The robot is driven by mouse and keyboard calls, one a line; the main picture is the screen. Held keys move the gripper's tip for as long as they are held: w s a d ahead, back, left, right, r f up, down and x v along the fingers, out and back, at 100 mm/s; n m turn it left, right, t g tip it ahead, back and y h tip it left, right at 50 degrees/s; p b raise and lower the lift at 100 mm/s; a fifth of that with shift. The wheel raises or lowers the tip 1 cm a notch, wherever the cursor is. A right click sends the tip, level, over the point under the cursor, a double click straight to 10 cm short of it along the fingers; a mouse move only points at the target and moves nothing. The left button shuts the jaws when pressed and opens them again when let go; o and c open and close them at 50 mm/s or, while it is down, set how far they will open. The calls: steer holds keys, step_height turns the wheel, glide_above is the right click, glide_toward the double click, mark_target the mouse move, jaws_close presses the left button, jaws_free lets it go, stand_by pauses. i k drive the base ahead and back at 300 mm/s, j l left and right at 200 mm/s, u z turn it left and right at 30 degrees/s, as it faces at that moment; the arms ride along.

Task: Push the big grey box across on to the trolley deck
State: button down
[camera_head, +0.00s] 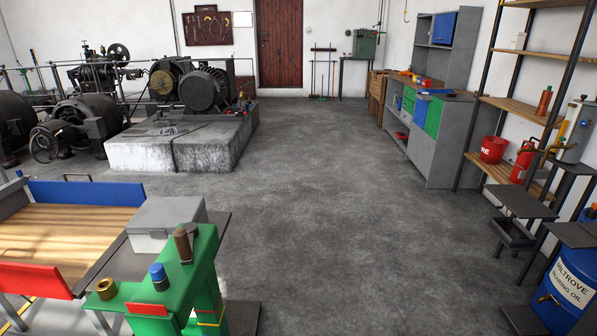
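The big grey box (160,216) stands upright at the lower left, with a pale lid and a small dark mark on its front. It rests on a dark flat top (127,265) at the right of the trolley. The trolley deck (55,232) is bare wooden planks, with a blue board (85,192) along the far side and a red board (35,279) along the near side. The box is beside the deck, close to its right edge; I cannot tell whether any part overlaps it.
The middle floor (320,220) is clear. A concrete plinth (185,145) bears machinery behind; shelves and a blue drum (566,292) line the right.

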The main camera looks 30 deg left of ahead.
mark_target(148, 230)
steer(key=i+u, duration=0.3)
steer(key=u, duration=0.2)
steer(key=i+u, duration=0.25)
steer(key=u, duration=0.25)
steer(key=i+l+u, duration=0.15)
steer(key=i+u, duration=0.15)
steer(key=u, duration=0.2)
steer(key=i+l+u, duration=0.2)
steer(key=u, duration=0.3)
steer(key=i+l+u, duration=0.15)
steer(key=l+u, duration=0.35)
steer(key=i+l+u, duration=0.15)
steer(key=l+u, duration=0.25)
steer(key=i+l+u, duration=0.15)
steer(key=l+u, duration=0.6)
steer(key=l, duration=0.15)
steer(key=l+u, duration=0.15)
steer(key=l, duration=0.3)
